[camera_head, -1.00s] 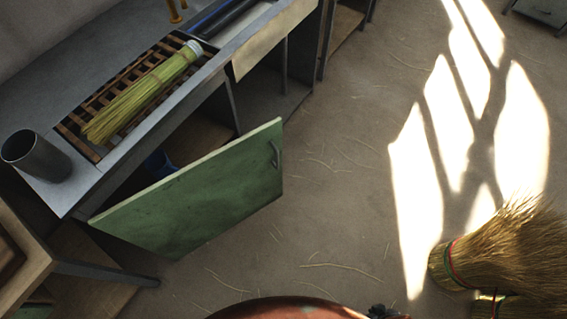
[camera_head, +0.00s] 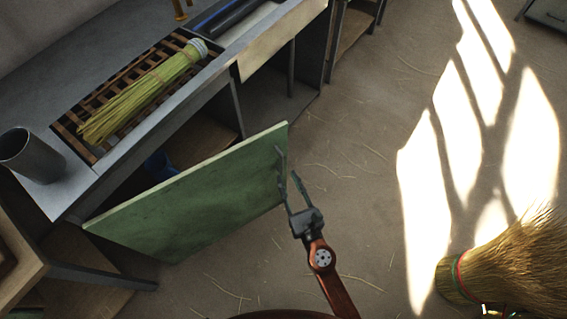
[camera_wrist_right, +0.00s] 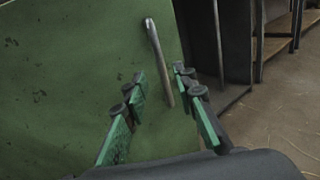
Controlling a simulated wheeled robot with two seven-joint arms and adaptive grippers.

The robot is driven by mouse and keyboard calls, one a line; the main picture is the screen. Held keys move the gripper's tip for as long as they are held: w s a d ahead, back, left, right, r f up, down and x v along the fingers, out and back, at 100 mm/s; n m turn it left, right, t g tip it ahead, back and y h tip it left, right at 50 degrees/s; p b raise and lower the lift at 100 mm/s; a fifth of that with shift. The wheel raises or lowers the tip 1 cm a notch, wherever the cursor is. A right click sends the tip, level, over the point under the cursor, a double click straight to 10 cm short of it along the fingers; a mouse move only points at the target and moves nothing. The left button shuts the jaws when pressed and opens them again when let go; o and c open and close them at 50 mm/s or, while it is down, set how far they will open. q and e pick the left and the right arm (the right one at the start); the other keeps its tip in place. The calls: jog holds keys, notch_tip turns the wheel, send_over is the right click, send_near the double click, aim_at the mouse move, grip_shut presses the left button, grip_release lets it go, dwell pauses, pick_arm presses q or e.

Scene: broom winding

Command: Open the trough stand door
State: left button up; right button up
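The green trough stand door (camera_head: 190,205) stands swung out from the stand (camera_head: 150,125), with its inside partly in view behind it. The door also fills the left of the right wrist view (camera_wrist_right: 70,80). Its grey bar handle (camera_wrist_right: 157,55) shows there, running down between the fingers of my right gripper. My right gripper (camera_head: 289,176) is open at the door's free edge, its fingers on either side of the handle; they also show in the right wrist view (camera_wrist_right: 158,84). I cannot tell whether they touch it. My left gripper is not in view.
A green broom bundle (camera_head: 140,95) lies on the slatted rack atop the stand, near a metal cup (camera_head: 32,158). A blue object (camera_head: 160,165) sits inside. A straw broom (camera_head: 510,265) is at lower right.

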aim_at(282, 174)
jog(key=x, duration=0.6)
jog(key=shift+w, duration=0.35)
jog(key=shift+c, duration=0.2)
grip_shut()
